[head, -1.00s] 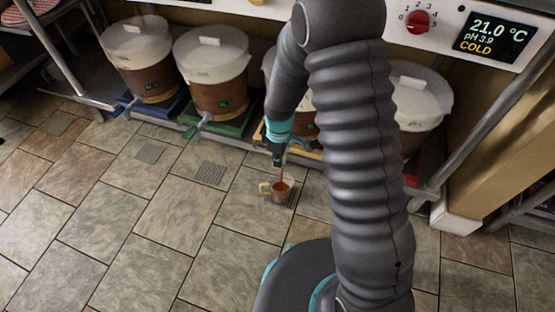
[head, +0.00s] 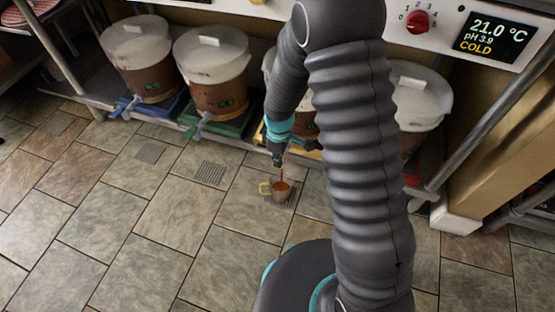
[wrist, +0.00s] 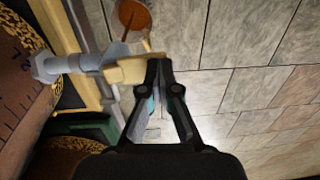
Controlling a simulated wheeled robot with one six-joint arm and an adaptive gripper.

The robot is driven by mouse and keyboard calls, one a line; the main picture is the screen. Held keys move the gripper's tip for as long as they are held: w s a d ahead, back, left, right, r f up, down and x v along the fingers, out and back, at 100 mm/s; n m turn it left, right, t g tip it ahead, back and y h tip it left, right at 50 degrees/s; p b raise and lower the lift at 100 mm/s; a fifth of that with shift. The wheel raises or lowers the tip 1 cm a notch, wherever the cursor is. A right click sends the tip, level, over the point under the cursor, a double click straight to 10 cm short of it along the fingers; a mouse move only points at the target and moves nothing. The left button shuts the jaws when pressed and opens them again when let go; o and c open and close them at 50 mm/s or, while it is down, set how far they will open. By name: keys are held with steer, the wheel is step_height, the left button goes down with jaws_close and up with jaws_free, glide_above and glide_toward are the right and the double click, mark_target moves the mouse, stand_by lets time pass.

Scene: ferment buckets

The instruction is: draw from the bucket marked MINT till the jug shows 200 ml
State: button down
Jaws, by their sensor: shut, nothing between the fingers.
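My gripper (wrist: 163,66) is shut and empty, its tips against or very near the yellowish tap handle (wrist: 126,70). The grey tap (wrist: 68,64) comes from a brown bucket (wrist: 18,92). In the head view my arm partly hides this bucket, which stands on the yellow tray, and my gripper (head: 277,160) is at its tap. A small jug (head: 281,191) with a tan handle stands on the floor below, holding red-brown liquid. A thin red-brown stream falls into it. The jug also shows in the wrist view (wrist: 133,15). I cannot read its level marks or the name MINT.
Two lidded buckets stand to the left, one (head: 140,58) on a blue tray and one (head: 212,70) on a green tray. Another bucket (head: 415,98) is at the right, partly behind my arm. A panel display (head: 494,38) reads 21.0 °C, pH 3.9, COLD.

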steer(key=shift+r, duration=0.15)
steer(key=shift+r+p, duration=0.45)
steer(key=shift+r, duration=0.2)
step_height(320, 180, up, 10)
steer(key=w+p, duration=0.1)
steer(key=p, duration=0.4)
steer(key=shift+w+d, duration=0.3)
steer(key=shift+w, duration=0.05)
steer(key=shift+f, duration=0.1)
